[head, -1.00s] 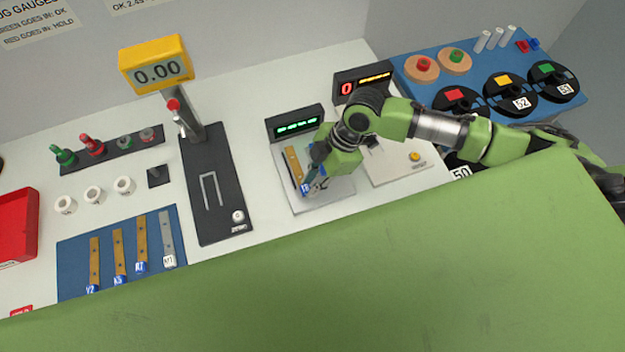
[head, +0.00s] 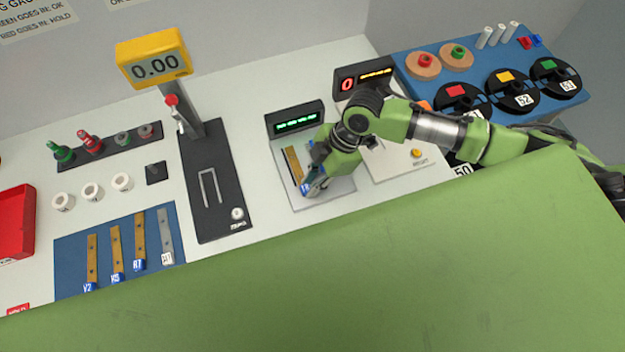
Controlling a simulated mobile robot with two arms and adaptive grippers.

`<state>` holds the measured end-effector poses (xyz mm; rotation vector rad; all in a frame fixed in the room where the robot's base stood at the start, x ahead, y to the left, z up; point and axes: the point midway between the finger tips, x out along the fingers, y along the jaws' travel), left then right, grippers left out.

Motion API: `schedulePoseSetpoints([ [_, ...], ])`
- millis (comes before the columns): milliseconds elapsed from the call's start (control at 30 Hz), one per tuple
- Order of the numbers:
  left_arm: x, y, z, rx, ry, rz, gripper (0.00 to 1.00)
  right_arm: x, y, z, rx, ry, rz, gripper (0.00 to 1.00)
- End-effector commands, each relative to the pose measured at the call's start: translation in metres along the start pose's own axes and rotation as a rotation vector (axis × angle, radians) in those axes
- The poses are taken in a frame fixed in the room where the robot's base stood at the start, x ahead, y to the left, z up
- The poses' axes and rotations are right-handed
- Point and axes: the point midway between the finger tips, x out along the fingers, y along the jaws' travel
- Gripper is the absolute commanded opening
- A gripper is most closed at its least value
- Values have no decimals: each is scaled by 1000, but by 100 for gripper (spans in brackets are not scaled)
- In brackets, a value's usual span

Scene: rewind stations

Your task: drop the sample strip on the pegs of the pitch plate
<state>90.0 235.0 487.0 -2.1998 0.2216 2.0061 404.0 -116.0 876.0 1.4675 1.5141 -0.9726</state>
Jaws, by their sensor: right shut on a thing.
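The pitch plate (head: 336,197) is a pale plate in the middle of the bench, with a green-lit display (head: 296,122) behind it. A tan sample strip (head: 293,163) with a blue tag shows over the plate, just left of my right gripper (head: 314,182). My right gripper is shut on the strip near its tagged end, and its fingers hide part of it. The pegs are hidden, and I cannot tell whether the strip touches them. My left gripper is not in view.
Several strips lie on a blue mat (head: 68,258) at left. A dark gauge stand (head: 208,215) with a yellow 0.00 readout (head: 154,58) stands left of the plate. A pale station (head: 405,165) is close on the right. A blue board (head: 415,88) holds reels.

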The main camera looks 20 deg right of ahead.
Motion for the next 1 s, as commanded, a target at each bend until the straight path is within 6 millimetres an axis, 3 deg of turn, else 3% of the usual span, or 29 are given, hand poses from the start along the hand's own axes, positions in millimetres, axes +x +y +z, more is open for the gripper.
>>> schedulePoseSetpoints([
  [133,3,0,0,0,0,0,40,4,0,2,0,0,0,1],
  [167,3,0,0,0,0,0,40,4,0,2,0,0,0,20],
  [233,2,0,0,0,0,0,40,4,0,2,0,0,0,37],
  [667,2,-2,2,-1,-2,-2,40,-3,0,2,0,-1,1,37],
  [1000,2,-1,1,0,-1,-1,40,-68,1,2,-1,-2,5,37],
])
